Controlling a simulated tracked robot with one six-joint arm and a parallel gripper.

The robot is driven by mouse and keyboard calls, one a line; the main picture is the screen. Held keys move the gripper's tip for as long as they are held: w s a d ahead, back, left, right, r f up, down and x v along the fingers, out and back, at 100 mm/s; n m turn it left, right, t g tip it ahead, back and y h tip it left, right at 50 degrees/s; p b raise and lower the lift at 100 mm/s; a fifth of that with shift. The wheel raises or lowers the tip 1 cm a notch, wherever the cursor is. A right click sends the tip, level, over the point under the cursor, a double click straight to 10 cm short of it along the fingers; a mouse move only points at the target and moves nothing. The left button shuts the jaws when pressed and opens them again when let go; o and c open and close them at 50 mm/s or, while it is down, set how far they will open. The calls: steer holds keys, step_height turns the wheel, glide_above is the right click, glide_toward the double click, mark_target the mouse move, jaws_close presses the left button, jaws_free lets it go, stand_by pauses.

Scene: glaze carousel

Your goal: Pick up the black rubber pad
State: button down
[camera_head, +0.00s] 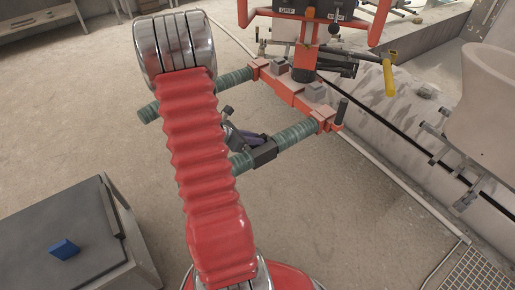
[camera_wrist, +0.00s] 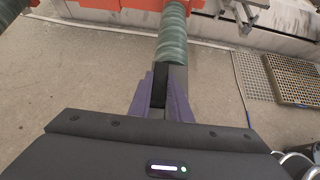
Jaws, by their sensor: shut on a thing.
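The black rubber pad (camera_head: 265,153) sits at the lower green ribbed bar (camera_head: 296,134) of an orange frame in the head view. In the wrist view the pad (camera_wrist: 159,84) is a dark upright piece between the purple fingers, against the end of the green bar (camera_wrist: 171,45). My gripper (camera_wrist: 160,98) is shut on the pad. In the head view my gripper (camera_head: 250,142) is partly hidden behind my red arm. I cannot tell whether the pad still touches the bar.
The orange frame (camera_head: 290,92) with a second green bar (camera_head: 236,76) stands close to my gripper. A grey box (camera_head: 95,262) with a blue block (camera_head: 65,249) is at lower left. A large pale bowl (camera_head: 480,105) is at right. Floor grates (camera_wrist: 294,80) lie at right.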

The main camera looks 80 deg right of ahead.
steer(key=shift+r, duration=0.1)
step_height(320, 180, up, 10)
stand_by(0.8)
stand_by(0.4)
steer(key=shift+w, duration=0.1)
